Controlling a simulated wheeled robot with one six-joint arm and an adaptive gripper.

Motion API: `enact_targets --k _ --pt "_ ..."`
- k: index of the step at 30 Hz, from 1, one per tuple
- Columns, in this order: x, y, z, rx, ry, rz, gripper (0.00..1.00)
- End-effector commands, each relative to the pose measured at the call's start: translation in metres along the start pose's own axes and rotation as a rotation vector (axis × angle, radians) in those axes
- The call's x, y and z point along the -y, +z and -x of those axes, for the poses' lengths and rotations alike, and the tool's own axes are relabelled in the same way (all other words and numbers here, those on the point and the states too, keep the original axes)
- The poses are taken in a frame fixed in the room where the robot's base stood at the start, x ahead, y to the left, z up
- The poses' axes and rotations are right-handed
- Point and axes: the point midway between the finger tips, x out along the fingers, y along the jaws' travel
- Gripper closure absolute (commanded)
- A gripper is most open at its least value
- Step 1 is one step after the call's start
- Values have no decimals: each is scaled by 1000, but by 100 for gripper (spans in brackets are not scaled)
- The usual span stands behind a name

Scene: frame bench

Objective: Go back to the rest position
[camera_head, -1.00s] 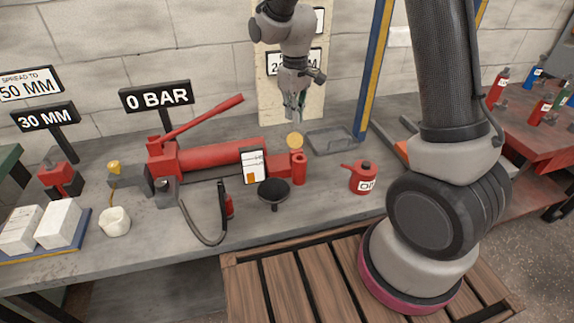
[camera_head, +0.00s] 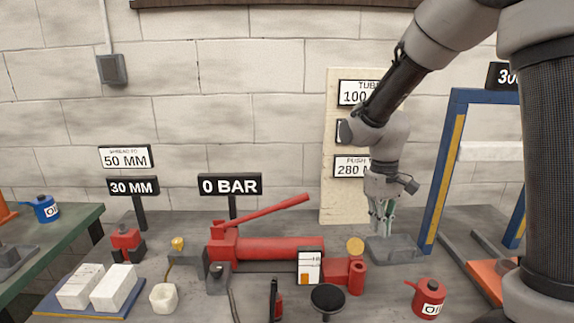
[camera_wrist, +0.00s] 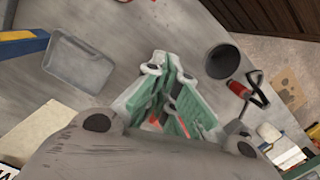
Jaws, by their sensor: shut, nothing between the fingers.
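My gripper (camera_head: 381,222) hangs fingers down above the back of the bench, in front of the sign board and close to the grey tray (camera_head: 396,247). In the wrist view its green-padded fingers (camera_wrist: 172,62) come together at the tips with nothing between them. The tray also shows in the wrist view (camera_wrist: 92,78), beside the fingers and apart from them. My arm reaches in from the upper right of the head view.
A red hand pump (camera_head: 270,249) with a raised lever stands left of my gripper. A black funnel (camera_head: 327,297) and a red oil can (camera_head: 428,298) are in front. A blue and yellow frame (camera_head: 443,175) rises close on the right. The board (camera_head: 343,205) is behind.

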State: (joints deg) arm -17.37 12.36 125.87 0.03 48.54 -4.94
Motion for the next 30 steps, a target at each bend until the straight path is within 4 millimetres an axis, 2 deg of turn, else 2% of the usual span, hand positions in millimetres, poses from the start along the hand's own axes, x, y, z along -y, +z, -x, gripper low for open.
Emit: enact_targets --k 1,6,12,15,18,21,24,30 --pt "-4 20 14 -13 -1 -27 100" --pt "-16 85 52 -77 -2 -129 100" --pt "-25 164 87 -211 6 -251 100" --pt "-28 194 98 -295 17 -298 100" --pt "-30 214 108 -376 32 -335 100" --pt "-32 226 119 -443 46 -362 100" --pt "-35 231 127 -483 56 -380 100" --pt "-37 233 128 -489 59 -392 100"
